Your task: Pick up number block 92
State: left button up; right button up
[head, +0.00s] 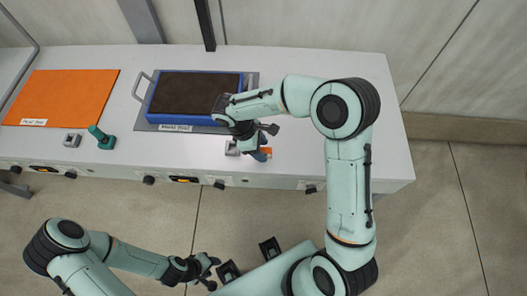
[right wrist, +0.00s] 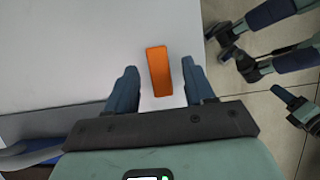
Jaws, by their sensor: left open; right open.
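An orange block (right wrist: 159,71) lies on the white bench top in the right wrist view; no number is readable on it. It sits between the two open fingers of my right gripper (right wrist: 160,68), with a gap on each side. In the head view only a small orange part of the block (head: 266,151) shows beside a finger of my right gripper (head: 268,142). I cannot tell how high the fingers are above the bench. My left gripper (head: 209,270) is open and empty, out over the floor in front of the bench.
A blue tray with a dark filling (head: 150,114) stands behind the right gripper. A small grey fixture (head: 231,149) is left of the block. An orange mat (head: 60,95), a grey block (head: 72,140) and a green handle (head: 103,138) are further left. The bench's right end (head: 390,150) is clear.

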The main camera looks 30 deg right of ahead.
jog(key=shift+s+d+f, duration=0.1)
jog(key=shift+d+f, duration=0.05)
jog(key=shift+f, duration=0.4)
jog(key=c, duration=1)
jog(key=shift+r, duration=0.15)
